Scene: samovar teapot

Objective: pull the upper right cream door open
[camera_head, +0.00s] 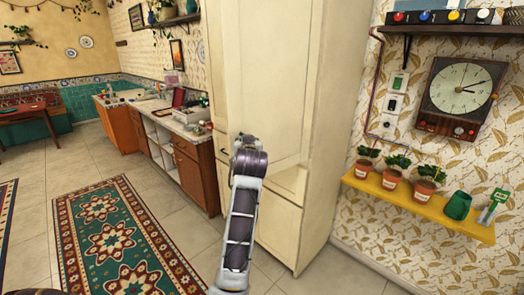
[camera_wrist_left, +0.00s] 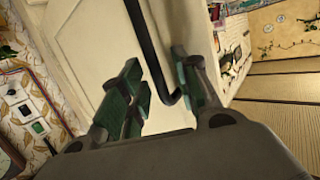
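The tall cream cabinet shows in the head view, with its large upper right door (camera_head: 268,80) closed. My left arm reaches up to that door's lower left part; the arm's end hides the fingers and handle there. In the left wrist view, my left gripper (camera_wrist_left: 157,66) is open, with green-padded fingers on either side of a dark bar handle (camera_wrist_left: 147,38) on the cream door (camera_wrist_left: 95,45). The handle's bent end lies close to the right-hand finger; I cannot tell if they touch. My right gripper is in neither view.
A yellow shelf (camera_head: 410,201) with potted plants is on the wall to the right, below a clock (camera_head: 459,92). A low counter (camera_head: 165,125) stands to the left, and a patterned rug (camera_head: 117,235) lies on the open floor.

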